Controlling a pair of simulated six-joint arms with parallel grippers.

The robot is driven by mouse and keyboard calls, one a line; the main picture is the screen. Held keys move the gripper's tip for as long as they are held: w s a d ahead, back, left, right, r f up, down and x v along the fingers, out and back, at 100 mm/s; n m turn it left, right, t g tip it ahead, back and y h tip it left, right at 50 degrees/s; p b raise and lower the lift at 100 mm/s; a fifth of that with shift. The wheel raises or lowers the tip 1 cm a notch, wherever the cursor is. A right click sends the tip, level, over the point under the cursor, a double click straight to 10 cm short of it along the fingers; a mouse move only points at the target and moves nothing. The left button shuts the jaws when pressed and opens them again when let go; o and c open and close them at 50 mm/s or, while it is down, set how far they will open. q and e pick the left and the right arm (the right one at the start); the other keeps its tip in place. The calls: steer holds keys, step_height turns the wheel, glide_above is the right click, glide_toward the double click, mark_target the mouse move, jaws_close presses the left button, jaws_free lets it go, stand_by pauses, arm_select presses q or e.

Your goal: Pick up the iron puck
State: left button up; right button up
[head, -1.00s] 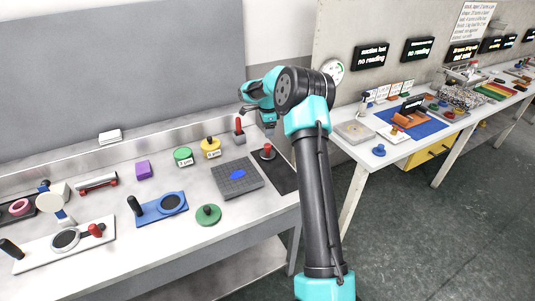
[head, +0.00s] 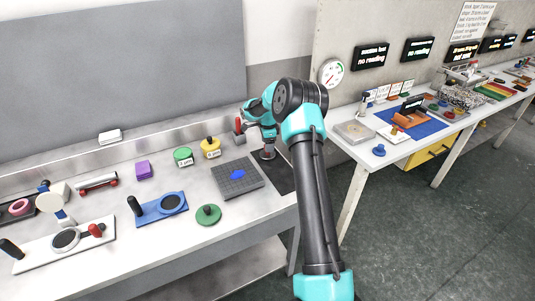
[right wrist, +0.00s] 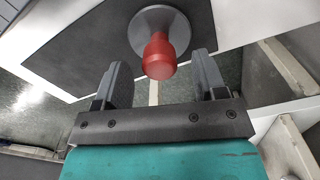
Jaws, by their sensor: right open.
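The iron puck, a grey disc with a red knob, sits on a dark mat (head: 284,177) at the right end of the near bench. In the head view, its disc (head: 268,156) shows below my right gripper (head: 268,144), which partly covers the knob. In the right wrist view, the red knob (right wrist: 160,55) stands between the two open fingers of the right gripper (right wrist: 161,62), with a gap on both sides. The grey disc (right wrist: 150,20) lies beyond the knob. My left gripper is in no view.
A dark grid plate (head: 225,184) with a blue patch lies left of the puck. A red-handled block (head: 239,132), a yellow weight (head: 210,150), a green weight (head: 183,159) and a green knobbed disc (head: 208,215) stand nearby. A second table (head: 365,155) is at the right.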

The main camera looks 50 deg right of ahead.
steer(key=shift+f, duration=0.75)
steer(key=shift+c, duration=0.3)
jaws_close()
